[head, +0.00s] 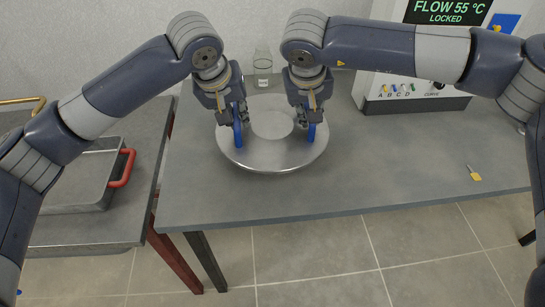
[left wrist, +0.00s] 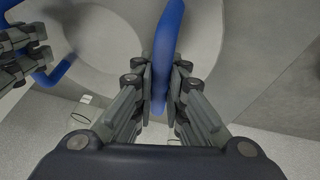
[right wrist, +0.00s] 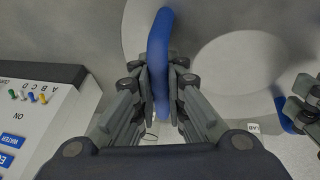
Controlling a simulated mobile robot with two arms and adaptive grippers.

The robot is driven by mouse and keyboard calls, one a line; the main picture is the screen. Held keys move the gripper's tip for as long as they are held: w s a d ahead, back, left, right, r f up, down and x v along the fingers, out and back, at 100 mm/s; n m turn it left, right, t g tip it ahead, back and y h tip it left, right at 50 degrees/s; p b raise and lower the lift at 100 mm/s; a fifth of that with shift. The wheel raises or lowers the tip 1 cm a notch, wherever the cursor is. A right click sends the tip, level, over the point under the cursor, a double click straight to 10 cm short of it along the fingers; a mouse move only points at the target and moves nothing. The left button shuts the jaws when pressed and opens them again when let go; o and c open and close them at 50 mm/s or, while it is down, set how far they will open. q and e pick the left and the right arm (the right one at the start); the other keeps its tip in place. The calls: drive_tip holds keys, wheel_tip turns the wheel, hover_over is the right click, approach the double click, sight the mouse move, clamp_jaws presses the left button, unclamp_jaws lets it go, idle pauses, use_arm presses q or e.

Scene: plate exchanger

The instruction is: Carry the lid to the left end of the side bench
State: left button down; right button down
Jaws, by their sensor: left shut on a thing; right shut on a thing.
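The lid (head: 270,160) is a round, shiny metal disc with a raised circle in its middle and two blue handles. It is level over the left part of the grey bench (head: 360,180); I cannot tell whether it touches the bench top. My left gripper (head: 237,122) is shut on the left blue handle (left wrist: 167,40), which stands between its fingers in the left wrist view. My right gripper (head: 309,118) is shut on the right blue handle (right wrist: 158,45). The grippers hide parts of the lid's far side.
A labelled glass bottle (head: 263,68) stands just behind the lid. A control box (head: 418,92) with a green display is at the back right, and a yellow tag (head: 474,174) lies at right. On the separate left bench (head: 100,228) is a metal box (head: 85,170) with a red handle.

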sight(306, 129)
use_arm(q)
drive_tip(key=shift+w+f, duration=0.1)
drive_tip(key=shift+f, duration=0.35)
use_arm(e)
drive_tip(key=shift+w+d+f, duration=0.1)
drive_tip(key=shift+f, duration=0.4)
use_arm(q)
drive_tip(key=shift+f+b, duration=0.3)
drive_tip(key=shift+b, duration=0.25)
use_arm(e)
drive_tip(key=shift+f, duration=0.25)
